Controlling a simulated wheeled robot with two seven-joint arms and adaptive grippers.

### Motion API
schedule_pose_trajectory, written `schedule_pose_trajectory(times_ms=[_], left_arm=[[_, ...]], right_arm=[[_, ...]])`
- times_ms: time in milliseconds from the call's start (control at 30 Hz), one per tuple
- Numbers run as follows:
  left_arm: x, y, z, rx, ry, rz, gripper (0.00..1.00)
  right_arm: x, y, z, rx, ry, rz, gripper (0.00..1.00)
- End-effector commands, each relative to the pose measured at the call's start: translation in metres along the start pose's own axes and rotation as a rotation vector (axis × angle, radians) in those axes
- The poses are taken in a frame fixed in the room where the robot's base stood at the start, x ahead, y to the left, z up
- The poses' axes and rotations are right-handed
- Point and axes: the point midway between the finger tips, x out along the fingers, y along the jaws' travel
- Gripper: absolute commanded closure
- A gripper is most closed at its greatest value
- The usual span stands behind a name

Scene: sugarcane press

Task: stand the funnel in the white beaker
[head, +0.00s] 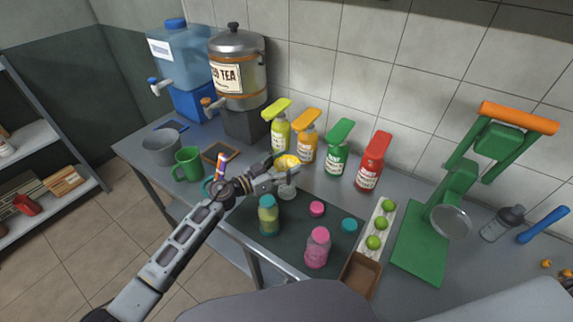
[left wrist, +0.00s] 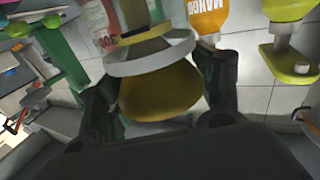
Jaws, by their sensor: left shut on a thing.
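The yellow funnel (head: 287,161) is above the counter, in front of the yellow and orange bottles. My left gripper (head: 288,177) is shut on it. In the left wrist view the funnel's rounded yellow body (left wrist: 160,92) sits between my left fingers (left wrist: 163,92). A white ring (left wrist: 150,55) crosses the yellow body there; I cannot tell whether it belongs to the funnel or the beaker. A small pale, translucent cup (head: 287,193), possibly the white beaker, shows just below my left gripper, partly hidden. I cannot tell whether the funnel touches it. My right gripper is not in view.
Several capped bottles, including a red one (head: 370,163), stand behind. A lime tray (head: 380,225) and green press (head: 423,240) are right. A green mug (head: 188,164) is left.

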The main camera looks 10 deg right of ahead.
Motion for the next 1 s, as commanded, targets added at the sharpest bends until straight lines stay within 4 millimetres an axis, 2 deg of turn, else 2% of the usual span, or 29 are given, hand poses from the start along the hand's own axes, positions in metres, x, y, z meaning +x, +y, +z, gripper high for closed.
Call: schedule_pose_trajectory(times_ms=[200,233,433,667,767,1000], left_arm=[[0.0001,0.0002,0.0002,0.0,0.0,0.0,0.52],[0.0001,0.0001,0.0001,0.0,0.0,0.0,0.32],[0.0001,0.0001,0.0001,-0.001,0.0,0.0,0.08],[0.0,0.0001,0.0,0.0,0.0,0.0,0.08],[0.0,0.0001,0.0002,-0.001,0.0,0.0,0.0],[0.0,0.0001,0.0001,0.0,0.0,0.0,0.0]], right_arm=[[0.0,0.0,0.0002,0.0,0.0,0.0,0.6],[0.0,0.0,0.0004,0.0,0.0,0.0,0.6],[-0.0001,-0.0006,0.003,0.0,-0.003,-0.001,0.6],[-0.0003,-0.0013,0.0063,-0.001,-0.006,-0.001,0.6],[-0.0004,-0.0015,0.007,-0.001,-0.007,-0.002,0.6],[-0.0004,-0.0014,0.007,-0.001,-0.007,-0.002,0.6]])
